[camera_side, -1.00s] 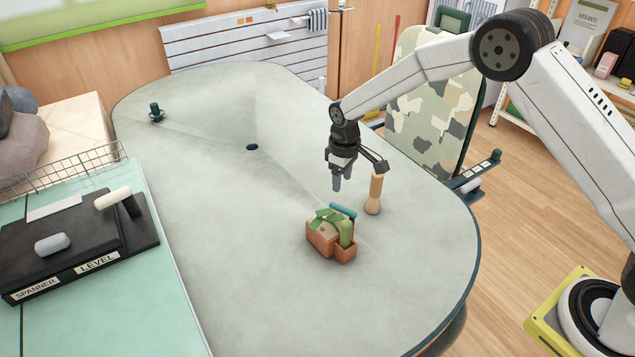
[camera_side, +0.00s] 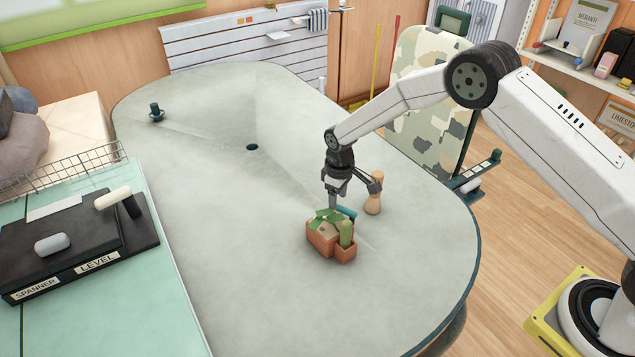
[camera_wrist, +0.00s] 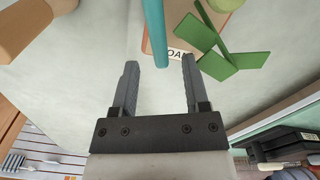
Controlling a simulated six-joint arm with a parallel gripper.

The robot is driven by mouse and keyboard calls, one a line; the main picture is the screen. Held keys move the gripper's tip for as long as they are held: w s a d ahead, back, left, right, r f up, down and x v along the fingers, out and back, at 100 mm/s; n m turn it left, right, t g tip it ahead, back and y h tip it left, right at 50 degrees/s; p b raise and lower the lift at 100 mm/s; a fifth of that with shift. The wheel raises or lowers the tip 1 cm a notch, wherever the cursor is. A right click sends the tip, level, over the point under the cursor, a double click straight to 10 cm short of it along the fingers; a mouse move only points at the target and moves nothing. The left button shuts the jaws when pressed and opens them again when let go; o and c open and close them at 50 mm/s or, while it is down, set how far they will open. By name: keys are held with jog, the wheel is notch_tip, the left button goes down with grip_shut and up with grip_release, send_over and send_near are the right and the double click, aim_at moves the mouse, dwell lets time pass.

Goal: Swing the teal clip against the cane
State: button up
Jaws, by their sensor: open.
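The teal clip (camera_side: 347,213) is a slim bar at the back of a small terracotta crate (camera_side: 321,246). In the wrist view the teal clip (camera_wrist: 154,32) comes in from the top, and its near end lies between my fingertips in the picture. My gripper (camera_side: 340,205) is open and low above the crate's back edge; the wrist view shows its two fingers apart (camera_wrist: 160,64). I see no contact with the clip. I cannot tell which piece is the cane; a light green upright cylinder (camera_side: 346,234) stands at the crate's front right corner.
Flat green strips (camera_side: 325,217) lie over the crate, also in the wrist view (camera_wrist: 217,48). A tan wooden peg (camera_side: 374,200) stands close to the right of my gripper. A dark green knob (camera_side: 156,113) is far left. Much of the grey table (camera_side: 230,215) is bare.

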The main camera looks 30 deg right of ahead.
jog(key=shift+f, duration=1.15)
grip_shut()
jog(key=shift+s+a+n, duration=0.1)
jog(key=shift+a+n, duration=0.05)
jog(key=shift+n, duration=0.25)
jog(key=n, duration=0.1)
jog(key=s+a+n, duration=0.1)
jog(key=n, duration=0.3)
jog(key=shift+s+a, duration=0.2)
jog(key=shift+a, duration=0.05)
jog(key=shift+s+a+n, duration=0.1)
jog(key=shift+s+n, duration=0.15)
jog(key=shift+n, duration=0.6)
jog(key=shift+s+a+n, duration=0.1)
jog(key=shift+s+n, duration=0.2)
jog(key=shift+n, duration=0.5)
jog(key=shift+s+a+n, duration=0.1)
jog(key=shift+s+n, duration=0.15)
jog(key=shift+n, duration=0.6)
